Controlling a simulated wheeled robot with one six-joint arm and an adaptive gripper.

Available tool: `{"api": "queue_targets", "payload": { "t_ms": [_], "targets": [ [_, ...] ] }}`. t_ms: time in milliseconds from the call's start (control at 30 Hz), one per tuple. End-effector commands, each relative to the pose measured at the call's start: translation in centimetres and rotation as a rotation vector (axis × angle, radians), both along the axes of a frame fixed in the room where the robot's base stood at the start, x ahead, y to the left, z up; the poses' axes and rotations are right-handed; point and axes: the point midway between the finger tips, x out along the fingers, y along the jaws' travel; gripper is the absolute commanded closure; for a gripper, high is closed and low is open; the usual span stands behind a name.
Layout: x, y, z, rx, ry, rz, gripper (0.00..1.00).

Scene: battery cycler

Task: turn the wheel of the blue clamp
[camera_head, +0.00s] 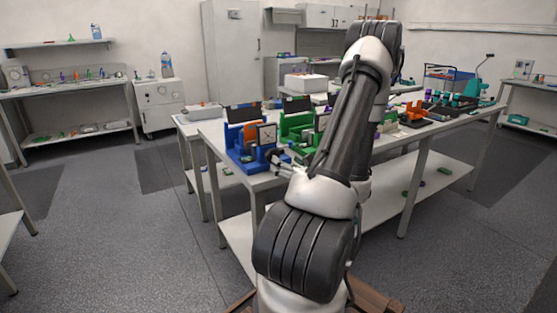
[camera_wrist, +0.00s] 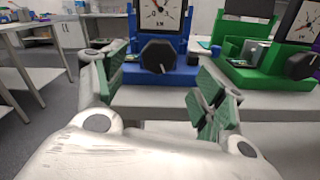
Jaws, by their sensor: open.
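The blue clamp (camera_head: 237,152) stands upright at the near left corner of the table, with a white dial on its face. In the wrist view the blue clamp (camera_wrist: 188,75) is straight ahead, its black knobbed wheel (camera_wrist: 159,55) low on the front under the dial (camera_wrist: 160,14). My gripper (camera_wrist: 155,85) is open, with green pads on its fingers. The wheel shows between and beyond the fingers, apart from them as far as I can tell. In the head view my gripper (camera_head: 281,163) is small beside the clamp's front, partly hidden by my arm.
A green clamp (camera_wrist: 250,60) with a similar black wheel (camera_wrist: 299,66) stands close on the right. The white table's (camera_wrist: 130,97) front edge lies just below the clamps. More devices stand farther along the table. Open floor (camera_head: 120,230) lies to the left.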

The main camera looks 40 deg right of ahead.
Motion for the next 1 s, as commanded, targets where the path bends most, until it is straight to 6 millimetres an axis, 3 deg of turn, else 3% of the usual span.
{"api": "queue_targets", "payload": {
  "t_ms": [100,233,1000],
  "targets": [
    [-1.8,0.4,0.0,0.001,0.000,-0.002,0.30],
    [-2.7,0.6,0.0,0.001,0.000,0.000,0.30],
    [-2.8,0.7,0.0,0.000,0.000,0.001,0.30]
  ]
}}
